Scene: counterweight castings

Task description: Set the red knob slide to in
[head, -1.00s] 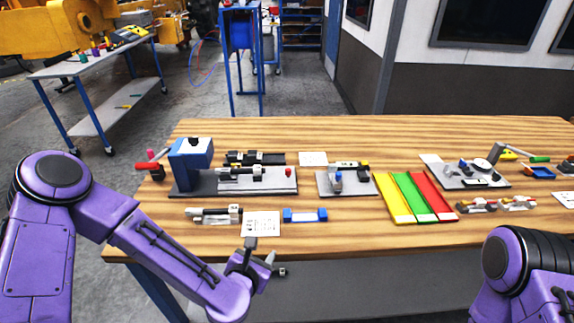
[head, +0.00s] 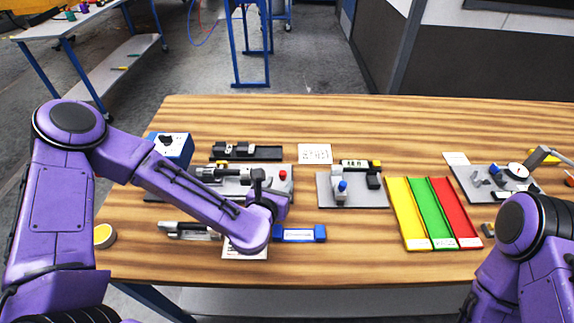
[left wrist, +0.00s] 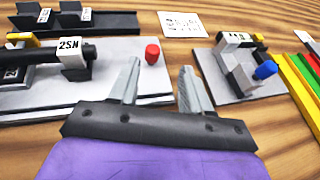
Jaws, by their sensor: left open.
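The red knob (head: 283,175) stands on the right part of a grey base plate (head: 288,190). It also shows in the left wrist view (left wrist: 152,54), upright on the pale plate, just beyond the fingertips. My left gripper (head: 266,177) is over the front of that plate, to the left of the knob in the head view. In the left wrist view its two fingers (left wrist: 158,78) are apart with nothing between them. The knob is apart from the fingers. My arm hides part of the plate and the dark cylinder beside it. My right gripper is out of view; only its arm shows.
A second grey fixture (head: 352,200) with a blue knob stands to the right. Yellow, green and red trays (head: 431,215) lie farther right. A blue block (head: 300,234) lies near the front. A dark rail (head: 262,153) lies behind the plate. Bare wood lies behind these things.

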